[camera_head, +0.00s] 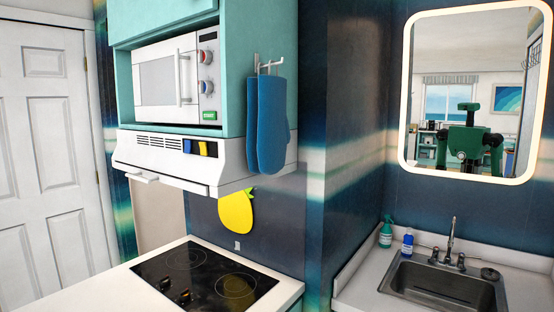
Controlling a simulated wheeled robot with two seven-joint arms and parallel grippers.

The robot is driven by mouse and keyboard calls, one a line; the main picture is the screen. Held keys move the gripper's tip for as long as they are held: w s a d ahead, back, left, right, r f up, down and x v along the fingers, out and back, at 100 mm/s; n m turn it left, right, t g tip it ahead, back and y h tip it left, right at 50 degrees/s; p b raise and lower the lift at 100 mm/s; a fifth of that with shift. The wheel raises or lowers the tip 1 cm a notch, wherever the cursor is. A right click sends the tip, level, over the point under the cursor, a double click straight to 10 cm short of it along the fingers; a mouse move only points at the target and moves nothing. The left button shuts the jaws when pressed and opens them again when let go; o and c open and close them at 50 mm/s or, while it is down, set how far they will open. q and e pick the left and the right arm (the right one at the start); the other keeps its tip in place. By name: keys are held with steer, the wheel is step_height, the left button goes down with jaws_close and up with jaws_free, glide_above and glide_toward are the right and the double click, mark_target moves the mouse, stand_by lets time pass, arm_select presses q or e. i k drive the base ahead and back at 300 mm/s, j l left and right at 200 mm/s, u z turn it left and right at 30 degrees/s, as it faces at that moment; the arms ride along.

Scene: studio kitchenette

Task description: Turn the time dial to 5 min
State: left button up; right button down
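A white microwave (165,85) sits in a teal cabinet niche above the hood. Its door looks closed, with a vertical handle (181,78). The markings are too small to read, so I cannot tell which is the time dial or where either points. Neither gripper is in view.
A white range hood (170,158) juts out below the microwave, above a black cooktop (190,280). Blue oven mitts (266,125) hang from a hook just right of the cabinet. A sink (440,285) and a lit mirror (470,92) reflecting my body are at right.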

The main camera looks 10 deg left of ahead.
mark_target(205, 88)
steer(key=k+j, duration=0.25)
steer(key=j, duration=0.15)
steer(key=k+j+u, duration=0.1)
steer(key=j, duration=0.25)
steer(key=k+j+u, duration=0.1)
steer(key=k+j, duration=0.45)
steer(key=j, duration=0.3)
